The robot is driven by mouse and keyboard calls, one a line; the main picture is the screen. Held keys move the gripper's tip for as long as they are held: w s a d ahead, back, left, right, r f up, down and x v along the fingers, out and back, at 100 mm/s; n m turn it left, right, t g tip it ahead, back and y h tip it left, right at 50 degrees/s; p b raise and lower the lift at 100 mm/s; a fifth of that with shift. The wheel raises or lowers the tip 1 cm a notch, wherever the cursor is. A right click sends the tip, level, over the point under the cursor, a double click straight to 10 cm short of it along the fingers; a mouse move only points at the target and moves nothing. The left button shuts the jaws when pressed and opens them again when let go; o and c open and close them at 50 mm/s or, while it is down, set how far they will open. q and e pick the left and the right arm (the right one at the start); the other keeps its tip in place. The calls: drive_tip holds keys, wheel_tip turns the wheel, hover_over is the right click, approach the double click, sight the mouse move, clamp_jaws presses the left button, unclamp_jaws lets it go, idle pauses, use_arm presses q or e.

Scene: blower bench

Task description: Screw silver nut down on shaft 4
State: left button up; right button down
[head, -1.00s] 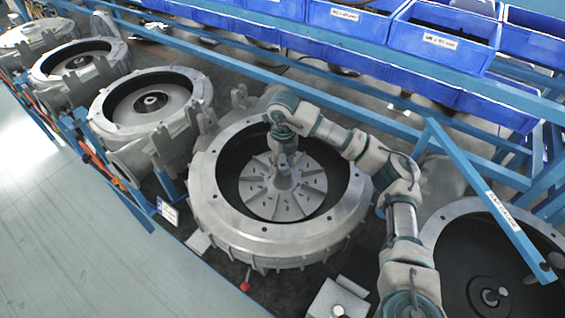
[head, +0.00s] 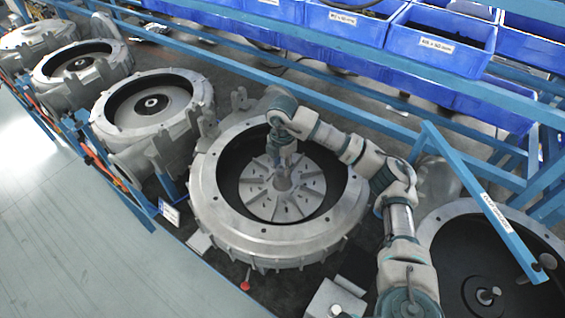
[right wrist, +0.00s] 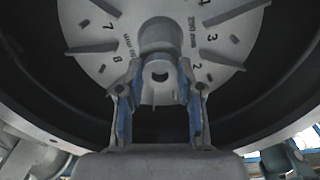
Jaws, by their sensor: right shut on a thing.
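My right gripper (head: 285,166) points down into the large grey blower housing (head: 211,205), at the hub of the silver bladed impeller (head: 268,200). In the right wrist view its two fingers (right wrist: 160,88) stand on either side of a small grey round piece with a dark opening, the silver nut (right wrist: 160,68), at the hub end. The gripper is shut on it. The hub (right wrist: 166,35) shows just beyond. The fingers hide much of the nut, and its thread and seating cannot be made out. My left gripper is not in view.
Other blower housings stand to the left (head: 150,107) and at the lower right (head: 440,220). Blue bins (head: 440,45) line the back above a blue rail. A slanted blue bar (head: 490,210) stands right of my arm. The housing's raised rim surrounds the gripper.

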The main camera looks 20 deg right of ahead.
drive_tip(key=m+p, duration=0.1)
drive_tip(key=m, duration=0.4)
drive_tip(key=shift+m, duration=0.4)
drive_tip(key=m+p, duration=0.1)
drive_tip(key=m, duration=0.3)
drive_tip(key=c, duration=1)
unclamp_jaws()
drive_tip(key=shift+a, duration=0.1)
drive_tip(key=shift+w, duration=0.1)
